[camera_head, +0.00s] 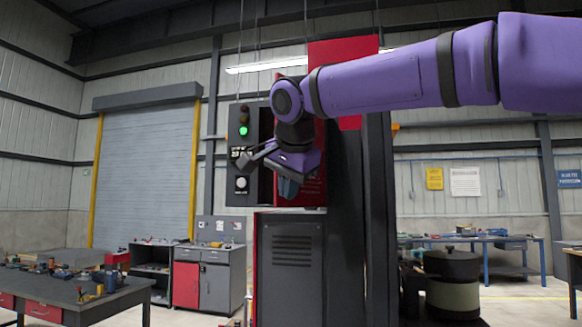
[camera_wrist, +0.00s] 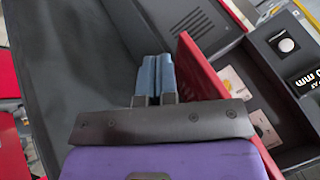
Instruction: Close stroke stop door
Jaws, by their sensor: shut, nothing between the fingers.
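A red door panel (camera_wrist: 200,72) stands out at an angle from the machine in the wrist view, so it looks open. Its edge runs just to the right of my gripper's fingers. In the head view, part of a red panel (camera_head: 315,188) shows beside my gripper (camera_head: 288,189); I take it for the same door. My gripper's blue fingertips (camera_wrist: 154,72) are together and hold nothing. They are close to the door's left face; I cannot tell whether they touch it. My wrist hides part of the door in the head view.
A dark control box with a lit green lamp (camera_head: 243,131) and a white button (camera_wrist: 287,45) stands by the door. A grey vented cabinet (camera_head: 292,265) is below my gripper. A workbench (camera_head: 75,297) with tools stands at the left.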

